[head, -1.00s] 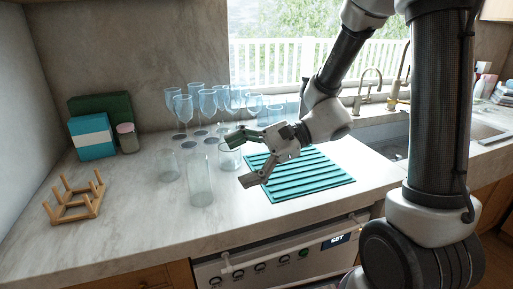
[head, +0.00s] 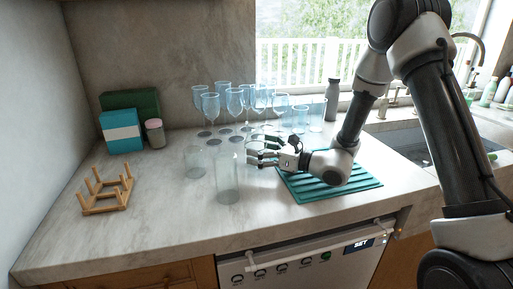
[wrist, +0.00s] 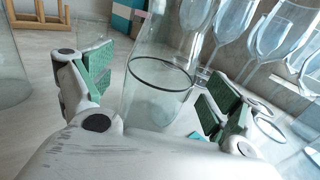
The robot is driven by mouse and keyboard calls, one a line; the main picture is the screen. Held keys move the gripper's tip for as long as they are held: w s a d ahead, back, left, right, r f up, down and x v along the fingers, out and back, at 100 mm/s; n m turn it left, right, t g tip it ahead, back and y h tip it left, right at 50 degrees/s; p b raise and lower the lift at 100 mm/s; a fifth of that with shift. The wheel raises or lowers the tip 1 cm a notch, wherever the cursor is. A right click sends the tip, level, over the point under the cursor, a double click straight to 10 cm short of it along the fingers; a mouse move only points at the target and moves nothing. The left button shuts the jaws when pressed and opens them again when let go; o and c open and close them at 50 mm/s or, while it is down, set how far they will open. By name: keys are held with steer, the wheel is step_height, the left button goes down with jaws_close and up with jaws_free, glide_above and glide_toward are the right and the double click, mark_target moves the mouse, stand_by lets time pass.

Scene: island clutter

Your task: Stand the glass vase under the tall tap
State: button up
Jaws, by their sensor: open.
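Three clear glass vessels stand on the counter: a tall cylinder in front (head: 228,182), a shorter one (head: 197,162) behind it to the left, and one at my gripper (head: 252,146). I cannot tell for sure which is the vase. My gripper (head: 264,152) is open and low, its fingers pointing left. In the wrist view, a clear glass vessel (wrist: 158,95) stands between the open fingers; contact cannot be told. Another glass (wrist: 12,75) shows at the left edge. The tall curved tap (head: 479,45) rises at the sink on the right, partly behind my arm.
Several stemmed glasses (head: 235,100) stand close behind my gripper. A teal ribbed mat (head: 300,188) lies under my forearm. A wooden peg rack (head: 107,192), a blue box (head: 121,132) and a lidded jar (head: 154,133) stand left. The sink (head: 405,145) is right.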

steer(key=shift+x, duration=0.8)
steer(key=shift+r, duration=0.15)
steer(key=c, duration=1.5)
